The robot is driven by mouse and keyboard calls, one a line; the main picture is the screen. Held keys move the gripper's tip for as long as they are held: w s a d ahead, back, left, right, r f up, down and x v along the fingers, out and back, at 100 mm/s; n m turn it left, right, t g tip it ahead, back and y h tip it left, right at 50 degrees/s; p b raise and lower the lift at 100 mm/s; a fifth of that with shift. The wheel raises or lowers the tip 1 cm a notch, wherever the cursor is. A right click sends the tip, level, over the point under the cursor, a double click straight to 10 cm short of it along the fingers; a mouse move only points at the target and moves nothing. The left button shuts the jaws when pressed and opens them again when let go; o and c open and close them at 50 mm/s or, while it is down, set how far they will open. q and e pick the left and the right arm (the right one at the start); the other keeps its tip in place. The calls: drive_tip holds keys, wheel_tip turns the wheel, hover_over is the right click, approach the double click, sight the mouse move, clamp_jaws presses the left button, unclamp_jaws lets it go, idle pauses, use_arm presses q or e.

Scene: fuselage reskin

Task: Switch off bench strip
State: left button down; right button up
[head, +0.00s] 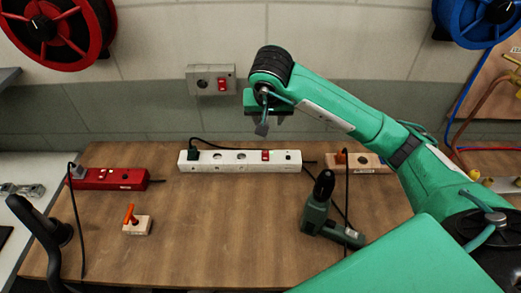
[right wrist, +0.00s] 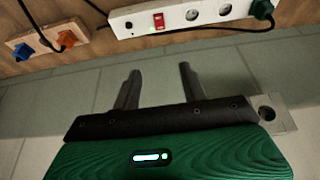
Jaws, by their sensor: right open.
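The white bench strip (head: 225,160) lies along the back of the wooden bench, with several sockets and a red switch (head: 265,155) near its right end. A dark green plug (head: 193,154) sits in its left end. In the right wrist view the strip (right wrist: 192,17) runs across the top, with the red switch (right wrist: 158,20) and a small green glow beside it. My right gripper (head: 262,129) is open and empty, above the strip near the switch in the head view. Its two fingers (right wrist: 160,73) point toward the strip, apart from it. My left gripper is not in view.
A wall outlet (head: 222,84) also has a red switch. A red strip (head: 108,179) lies left, a wooden strip with an orange plug (head: 341,157) right. A green power tool (head: 318,210) and an orange-handled block (head: 136,224) stand in front. The bench middle is clear.

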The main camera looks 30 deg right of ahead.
wheel_tip(320, 180, down, 6)
drive_tip(key=b, duration=0.6)
drive_tip(key=p, duration=0.2)
approach(265, 155)
drive_tip(key=x, duration=0.7)
drive_tip(key=shift+f, duration=0.15)
